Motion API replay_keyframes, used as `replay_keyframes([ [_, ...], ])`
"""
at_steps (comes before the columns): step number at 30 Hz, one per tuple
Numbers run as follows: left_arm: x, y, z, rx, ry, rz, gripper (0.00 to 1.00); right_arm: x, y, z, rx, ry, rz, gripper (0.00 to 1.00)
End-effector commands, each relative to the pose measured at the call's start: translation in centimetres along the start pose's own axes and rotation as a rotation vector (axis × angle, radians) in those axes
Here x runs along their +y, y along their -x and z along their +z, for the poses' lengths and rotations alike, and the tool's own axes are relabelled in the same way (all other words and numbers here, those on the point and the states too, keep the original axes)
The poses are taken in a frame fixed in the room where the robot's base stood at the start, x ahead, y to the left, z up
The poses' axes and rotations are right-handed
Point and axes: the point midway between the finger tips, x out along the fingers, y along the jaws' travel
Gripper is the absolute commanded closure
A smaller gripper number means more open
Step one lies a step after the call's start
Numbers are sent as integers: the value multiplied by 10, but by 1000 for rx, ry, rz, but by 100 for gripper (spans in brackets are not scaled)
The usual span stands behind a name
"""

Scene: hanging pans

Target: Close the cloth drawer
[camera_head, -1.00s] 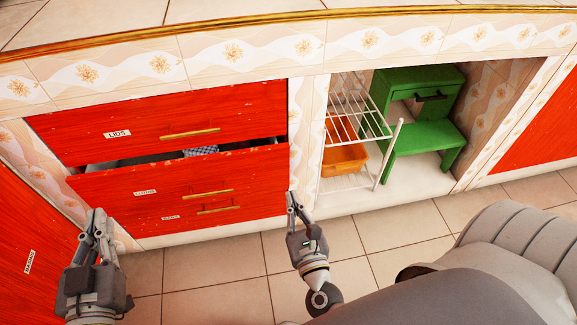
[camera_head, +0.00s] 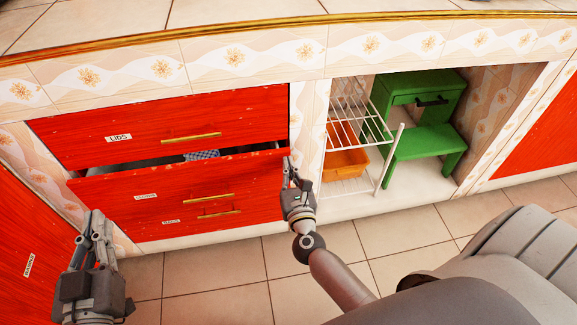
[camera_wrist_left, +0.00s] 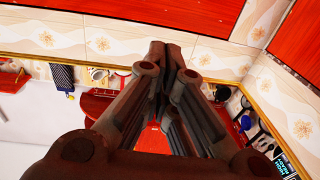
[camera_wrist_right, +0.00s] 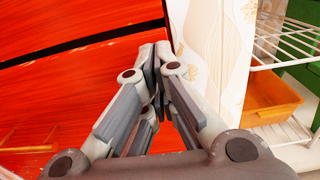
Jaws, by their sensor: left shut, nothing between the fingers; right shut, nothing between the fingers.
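The cloth drawer (camera_head: 165,192) is the red middle drawer, under the drawer labelled LIDS (camera_head: 225,115). It stands partly pulled out, with a dark gap above its front edge and a checked cloth (camera_head: 203,155) showing inside. Its brass handle (camera_head: 208,198) is on the front. My right gripper (camera_head: 288,163) is shut and empty, by the right end of the drawer front; the right wrist view also shows its closed fingers (camera_wrist_right: 158,55) near the red front. I cannot tell whether they touch it. My left gripper (camera_head: 95,217) is shut and empty, left of the drawers.
Below is another red drawer with a brass handle (camera_head: 219,212). Right of the drawers, an open niche holds a white wire rack (camera_head: 358,110), an orange bin (camera_head: 345,164) and a green step stool (camera_head: 425,110). The tiled floor (camera_head: 215,280) in front is clear.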

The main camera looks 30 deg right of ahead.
Motion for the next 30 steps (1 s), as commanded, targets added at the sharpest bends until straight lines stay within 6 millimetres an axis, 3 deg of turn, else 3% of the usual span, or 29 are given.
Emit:
replay_keyframes([
  [16, 1, -1, -2, 12, 0, 1, 100, 0, -11, 0, 0, 1, 0, 100],
  [24, 3, -1, -20, 118, 2, 8, 100, 0, -48, 0, -2, 0, -1, 100],
  [30, 4, 0, -29, 163, 3, 10, 100, -1, -60, 0, -1, 0, -1, 100],
])
